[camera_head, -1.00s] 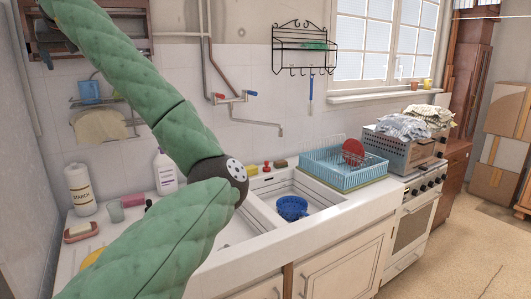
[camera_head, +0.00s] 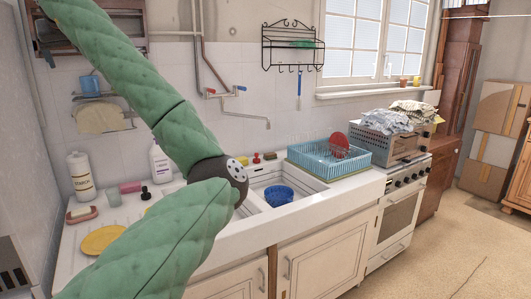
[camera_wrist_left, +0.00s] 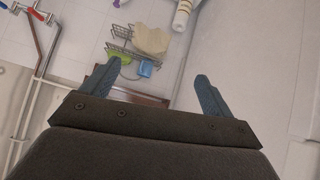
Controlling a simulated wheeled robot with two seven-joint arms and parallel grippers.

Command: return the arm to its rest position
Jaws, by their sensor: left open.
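My left arm, in a green quilted cover, rises across the left of the head view. It bends at a dark elbow joint (camera_head: 232,172) in front of the sink and runs up to the top left corner. My left gripper (camera_wrist_left: 155,73) shows in the wrist view with its two blue-grey fingers spread wide. Nothing is between the fingers. It points at the tiled wall, where a small wire shelf (camera_wrist_left: 122,48) and a blue mug (camera_wrist_left: 145,68) show beyond the fingers. My right gripper is in neither view.
The sink counter (camera_head: 235,240) lies under the arm, with a starch bottle (camera_head: 80,177), a yellow plate (camera_head: 103,240) and a white bottle (camera_head: 160,163). A blue bowl (camera_head: 279,197) sits in the sink. A dish rack (camera_head: 328,160) and stove (camera_head: 400,210) stand to the right. Open floor (camera_head: 445,250) lies at right.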

